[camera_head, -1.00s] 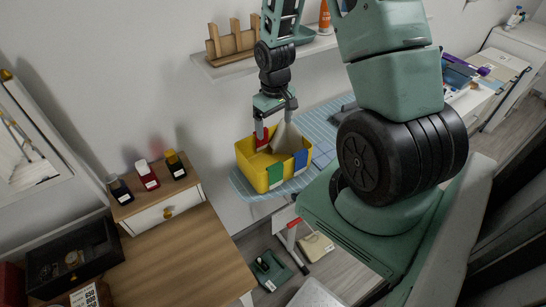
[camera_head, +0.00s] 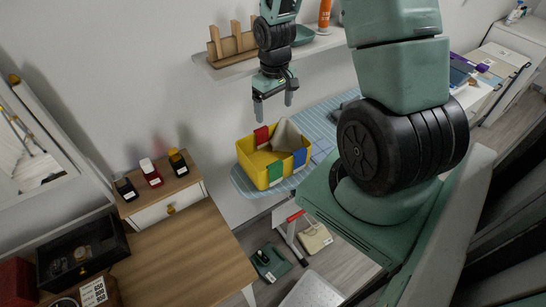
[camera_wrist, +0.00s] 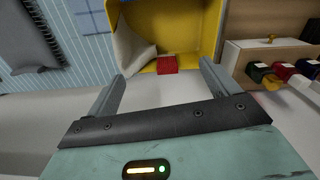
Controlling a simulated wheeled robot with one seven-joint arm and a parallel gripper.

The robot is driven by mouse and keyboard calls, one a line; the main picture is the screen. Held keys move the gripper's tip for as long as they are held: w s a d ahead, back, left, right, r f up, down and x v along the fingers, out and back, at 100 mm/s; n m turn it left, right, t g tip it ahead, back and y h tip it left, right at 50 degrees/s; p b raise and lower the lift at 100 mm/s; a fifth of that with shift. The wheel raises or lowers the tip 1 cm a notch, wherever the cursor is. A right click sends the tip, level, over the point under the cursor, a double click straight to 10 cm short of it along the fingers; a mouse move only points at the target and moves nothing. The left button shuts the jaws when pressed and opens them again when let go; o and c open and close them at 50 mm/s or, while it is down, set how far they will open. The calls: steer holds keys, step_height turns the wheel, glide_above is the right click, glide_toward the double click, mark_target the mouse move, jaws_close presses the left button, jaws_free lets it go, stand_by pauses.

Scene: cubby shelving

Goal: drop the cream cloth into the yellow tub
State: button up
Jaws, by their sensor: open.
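The yellow tub (camera_head: 255,174) stands on the blue checked ironing board in the head view, with red, green and blue patches on its sides. The cream cloth (camera_head: 287,135) is inside it, against the far right wall, with its upper part at about rim height. In the wrist view the tub (camera_wrist: 203,25) is at the top, and the cloth (camera_wrist: 132,48) shows at its left side. My gripper (camera_head: 274,103) is open and empty, above the tub and apart from it. Its open fingers also show in the wrist view (camera_wrist: 160,88).
The ironing board (camera_head: 318,122) runs under the tub to the right. A wall shelf (camera_head: 230,65) with a wooden rack is close behind my gripper. A small drawer unit (camera_head: 168,207) with several bottles stands at left.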

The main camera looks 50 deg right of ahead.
step_height(320, 180, up, 16)
steer(key=b, duration=0.2)
steer(key=shift+f+b, duration=0.15)
steer(key=shift+b, duration=0.25)
steer(key=s+a+f+n+b, duration=0.1)
steer(key=a+f+n+b, duration=0.15)
steer(key=a, duration=0.75)
steer(key=s+a+f+n+b, duration=0.2)
steer(key=a+f+b, duration=0.15)
steer(key=a, duration=0.65)
steer(key=s+a+f+n+b, duration=0.3)
steer(key=s+a+f, duration=0.3)
steer(key=s+a, duration=0.7)
steer(key=shift+s+a+f+n+y, duration=0.15)
steer(key=shift+s+f+n+y, duration=0.25)
steer(key=shift+n, duration=0.45)
